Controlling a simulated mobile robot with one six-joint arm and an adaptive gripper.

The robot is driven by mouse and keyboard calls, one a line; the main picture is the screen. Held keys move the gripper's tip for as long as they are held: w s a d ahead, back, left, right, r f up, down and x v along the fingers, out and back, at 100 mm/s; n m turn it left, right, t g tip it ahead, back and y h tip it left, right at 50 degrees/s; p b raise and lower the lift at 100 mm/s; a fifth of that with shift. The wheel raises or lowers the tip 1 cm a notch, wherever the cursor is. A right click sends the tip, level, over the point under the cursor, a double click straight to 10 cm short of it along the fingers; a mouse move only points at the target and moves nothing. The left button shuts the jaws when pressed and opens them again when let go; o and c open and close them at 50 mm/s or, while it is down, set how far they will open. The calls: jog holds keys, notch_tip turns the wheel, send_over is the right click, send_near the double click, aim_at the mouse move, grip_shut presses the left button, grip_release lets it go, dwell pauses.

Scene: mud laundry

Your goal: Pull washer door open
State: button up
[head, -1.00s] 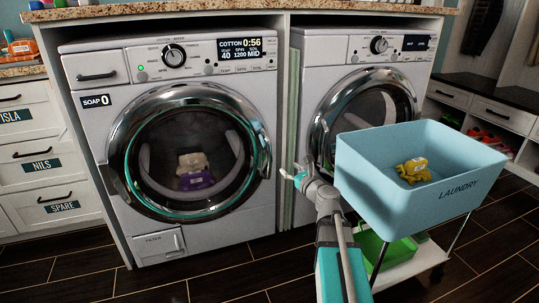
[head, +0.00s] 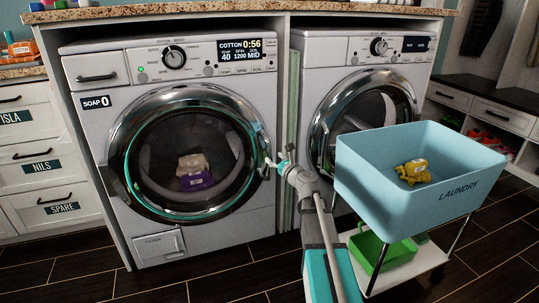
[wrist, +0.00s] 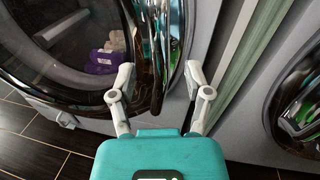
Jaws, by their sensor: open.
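The left machine, the washer (head: 80,165), has a round dark glass door (head: 180,125) with a chrome ring, and it looks closed. Beige and purple items (head: 195,172) show behind the glass. My gripper (head: 274,163) is at the right edge of this door, at the height of its lower middle. In the wrist view, my open gripper (wrist: 160,76) has one finger on each side of a shiny, dark handle-like piece (wrist: 160,55) at the door's edge. I cannot tell whether either finger touches it.
A second front-loading machine (head: 345,50) stands to the right. A blue laundry basket (head: 360,165) with yellow cloth sits on a cart close to the right of my arm. A green bin (head: 365,255) is on its lower shelf. Dark floor is clear before the washer.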

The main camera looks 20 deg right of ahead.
aim_at(271, 155)
jog(key=shift+w+a, duration=0.2)
jog(key=shift+w, duration=0.85)
jog(key=shift+w+a, duration=0.2)
jog(key=shift+w, duration=0.8)
grip_shut()
